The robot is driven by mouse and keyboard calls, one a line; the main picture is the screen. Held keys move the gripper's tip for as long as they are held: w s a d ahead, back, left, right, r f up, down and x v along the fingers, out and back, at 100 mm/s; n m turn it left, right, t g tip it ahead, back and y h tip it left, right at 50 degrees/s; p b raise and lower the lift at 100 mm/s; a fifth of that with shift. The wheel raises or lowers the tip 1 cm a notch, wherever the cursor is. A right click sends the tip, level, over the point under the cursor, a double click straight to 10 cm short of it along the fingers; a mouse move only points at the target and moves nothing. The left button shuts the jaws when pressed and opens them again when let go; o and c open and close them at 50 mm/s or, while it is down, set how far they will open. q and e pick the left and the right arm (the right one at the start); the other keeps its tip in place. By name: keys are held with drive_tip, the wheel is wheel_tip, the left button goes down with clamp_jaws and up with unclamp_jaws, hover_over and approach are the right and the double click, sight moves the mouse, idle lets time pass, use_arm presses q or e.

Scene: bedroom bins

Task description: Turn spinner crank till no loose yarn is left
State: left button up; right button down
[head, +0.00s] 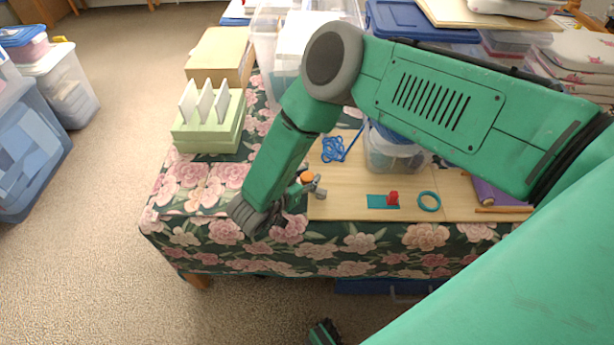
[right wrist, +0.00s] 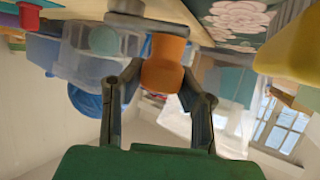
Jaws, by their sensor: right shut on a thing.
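My right gripper (head: 298,187) reaches to the left end of the wooden board. Its fingers (right wrist: 158,95) are shut on the orange crank knob (right wrist: 163,62), which also shows in the head view (head: 306,177). Grey parts of the spinner (head: 319,190) show just right of the knob; my gripper and arm hide the rest. A loose tangle of blue yarn (head: 333,150) lies on the board behind the crank. A dark and green part of me at the bottom edge of the head view may be my left gripper (head: 325,332); its fingers cannot be made out.
On the board (head: 340,208) are a teal piece with a red knob (head: 392,198), a teal ring (head: 429,201) and a clear tub (head: 385,160), partly behind my arm. A green box with white fins (head: 210,125) stands at the left. The flowered cloth (head: 190,190) is clear at front left.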

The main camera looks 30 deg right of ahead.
drive_tip(key=shift+w+r, duration=0.1)
drive_tip(key=shift+w, duration=0.05)
drive_tip(key=c, duration=1.1)
unclamp_jaws()
drive_tip(key=shift+c, duration=0.2)
drive_tip(key=v, duration=1.2)
drive_tip(key=shift+a, duration=0.1)
